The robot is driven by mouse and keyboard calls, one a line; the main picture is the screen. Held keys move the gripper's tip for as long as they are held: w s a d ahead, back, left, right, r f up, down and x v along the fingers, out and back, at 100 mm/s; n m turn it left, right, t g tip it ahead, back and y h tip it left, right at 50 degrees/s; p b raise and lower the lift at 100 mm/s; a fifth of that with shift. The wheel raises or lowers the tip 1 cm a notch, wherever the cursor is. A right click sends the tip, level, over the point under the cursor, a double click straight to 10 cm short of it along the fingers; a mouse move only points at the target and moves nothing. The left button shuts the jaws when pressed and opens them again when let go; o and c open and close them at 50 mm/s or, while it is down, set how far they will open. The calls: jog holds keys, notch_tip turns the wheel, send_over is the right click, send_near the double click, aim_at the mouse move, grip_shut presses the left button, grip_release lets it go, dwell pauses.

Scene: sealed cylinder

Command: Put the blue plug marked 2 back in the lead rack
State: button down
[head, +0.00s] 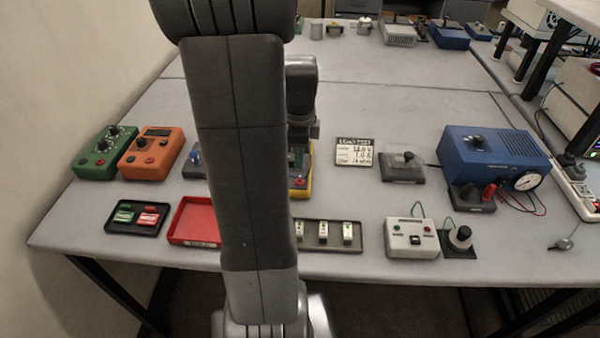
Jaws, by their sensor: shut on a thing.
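My gripper (305,133) shows only in part, at the right edge of my arm, above the middle of the near table. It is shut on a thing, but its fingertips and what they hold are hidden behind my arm. A yellow-edged unit (302,185) with a red part stands just below it in the picture, mostly covered by my arm. I cannot make out a blue plug marked 2. I cannot tell which thing is the lead rack; it may be hidden behind my arm.
Left are green (98,152) and orange (151,153) meters, a black tray (112,230) and a red tray (188,226). Right are a fuse tray (328,245), a grey switch box (411,240), a blue supply (492,150) and a black terminal block (472,200).

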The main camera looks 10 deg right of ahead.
jog(key=shift+w, duration=0.1)
jog(key=w+a+n, duration=0.1)
jog(key=w+n, duration=0.1)
jog(key=w+a+n, duration=0.2)
jog(key=w+n, duration=0.1)
jog(key=w+a+f+n, duration=0.1)
jog(key=w+n, duration=0.2)
jog(key=shift+w+a+f, duration=0.1)
jog(key=shift+w+a, duration=0.1)
jog(key=shift+a, duration=0.1)
jog(key=w+a+n, duration=0.2)
jog(key=n, duration=0.1)
jog(key=w+a+f+n, duration=0.1)
jog(key=w+a+n, duration=0.1)
jog(key=w, duration=0.1)
jog(key=w+a+f+n, duration=0.1)
jog(key=w+a+n, duration=0.1)
jog(key=n, duration=0.1)
jog(key=shift+w+a+n, duration=0.3)
jog(key=shift+w+a, duration=0.1)
jog(key=shift+w+a+f+n, duration=0.25)
jog(key=shift+w+a+n, duration=0.25)
jog(key=shift+n, duration=0.1)
